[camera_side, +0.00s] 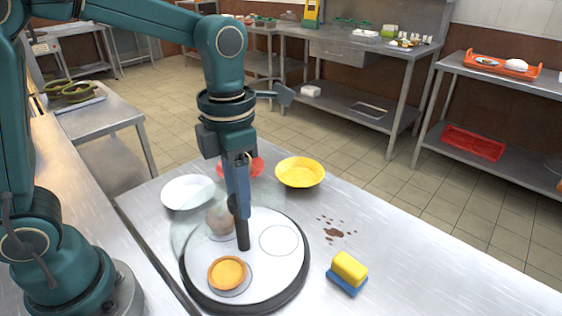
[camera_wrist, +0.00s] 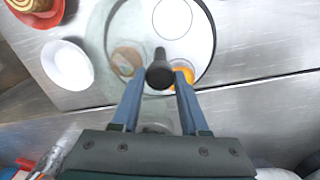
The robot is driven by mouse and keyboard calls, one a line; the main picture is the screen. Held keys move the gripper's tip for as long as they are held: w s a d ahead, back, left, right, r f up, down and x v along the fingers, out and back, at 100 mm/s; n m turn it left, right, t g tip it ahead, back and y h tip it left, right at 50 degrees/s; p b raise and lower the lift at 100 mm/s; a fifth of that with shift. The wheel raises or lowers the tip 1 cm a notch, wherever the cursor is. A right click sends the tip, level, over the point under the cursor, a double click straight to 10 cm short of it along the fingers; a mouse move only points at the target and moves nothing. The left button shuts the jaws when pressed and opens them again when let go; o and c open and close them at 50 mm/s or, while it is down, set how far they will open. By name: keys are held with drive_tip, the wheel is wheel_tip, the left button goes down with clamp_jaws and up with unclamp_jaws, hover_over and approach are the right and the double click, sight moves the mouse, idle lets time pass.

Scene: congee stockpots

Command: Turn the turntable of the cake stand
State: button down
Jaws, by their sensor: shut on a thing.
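The cake stand's turntable (camera_side: 262,236) is a white disc with a dark rim on the steel table; part of it shows in the wrist view (camera_wrist: 200,40). It bears an orange-yellow tart (camera_side: 227,271) and a brownish round item (camera_side: 219,221), each on a marked round spot. A third round spot, at the right, is empty. My gripper (camera_side: 241,212) points down over the disc. In the wrist view its blue fingers (camera_wrist: 158,82) are shut on a black upright knob (camera_wrist: 160,70). A translucent cover (camera_side: 182,228) seems to stand over the disc's left part. The fingers partly hide the brownish item and the tart.
A white bowl (camera_side: 188,191), a red bowl (camera_side: 253,167) and a yellow bowl (camera_side: 301,172) stand behind the turntable. A yellow and blue sponge (camera_side: 348,271) lies to the right, near brown spots (camera_side: 337,229). The table's right part is clear.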

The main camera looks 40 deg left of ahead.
drive_tip(key=shift+r, duration=0.1)
drive_tip(key=shift+c, duration=2.1)
unclamp_jaws()
drive_tip(key=shift+r, duration=2.55)
